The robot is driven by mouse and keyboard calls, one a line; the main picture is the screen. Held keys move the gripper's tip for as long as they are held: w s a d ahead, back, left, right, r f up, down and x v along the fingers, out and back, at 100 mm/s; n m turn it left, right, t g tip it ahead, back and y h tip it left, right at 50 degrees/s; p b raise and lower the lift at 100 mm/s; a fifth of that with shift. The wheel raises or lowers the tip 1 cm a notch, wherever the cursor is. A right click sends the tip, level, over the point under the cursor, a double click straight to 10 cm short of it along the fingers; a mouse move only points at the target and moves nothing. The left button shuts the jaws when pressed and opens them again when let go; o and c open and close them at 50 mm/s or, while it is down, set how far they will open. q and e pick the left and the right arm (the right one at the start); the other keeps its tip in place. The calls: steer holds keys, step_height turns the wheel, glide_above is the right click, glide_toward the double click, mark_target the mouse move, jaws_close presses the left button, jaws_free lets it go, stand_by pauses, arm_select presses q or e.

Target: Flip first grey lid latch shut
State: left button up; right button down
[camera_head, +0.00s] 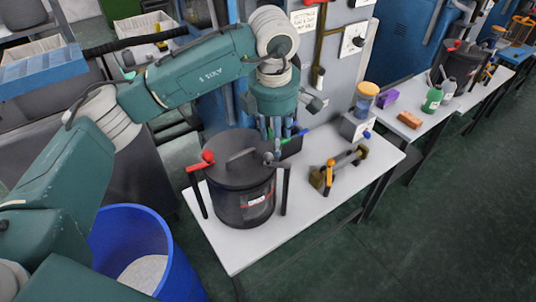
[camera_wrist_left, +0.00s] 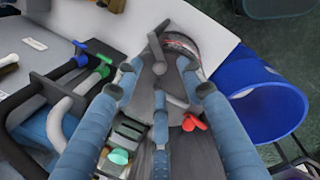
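A dark grey lidded pot (camera_head: 241,195) stands on the white table. Its round lid (camera_head: 232,172) has a bar handle (camera_head: 241,155). A grey latch (camera_head: 270,158) sits at the lid's right edge, and a red-knobbed latch (camera_head: 206,158) at its left edge. My left gripper (camera_head: 274,140) points down just above the grey latch. In the left wrist view, my blue fingers (camera_wrist_left: 158,68) are spread apart with the grey latch (camera_wrist_left: 157,48) showing between the tips; I cannot tell if they touch it. The red knob (camera_wrist_left: 193,122) shows farther back. My right gripper is not in view.
A blue bin (camera_head: 135,245) stands left of the table. A brass-coloured clamp-like object (camera_head: 338,170) lies right of the pot. A yellow-lidded jar (camera_head: 365,98) stands behind it by the grey panel (camera_head: 345,62). The table's front right is clear.

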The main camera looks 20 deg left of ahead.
mark_target(268, 154)
arm_select(q)
steer(key=shift+y, duration=0.4)
steer(key=a+f+p, duration=0.1)
steer(key=f, duration=0.2)
steer(key=w+f+p, duration=0.1)
steer(key=f, duration=0.2)
steer(key=w+a+f+p, duration=0.1)
steer(key=f, duration=0.3)
steer(key=shift+w+a, duration=0.15)
steer(key=shift+a, duration=0.15)
steer(key=shift+c, duration=0.3)
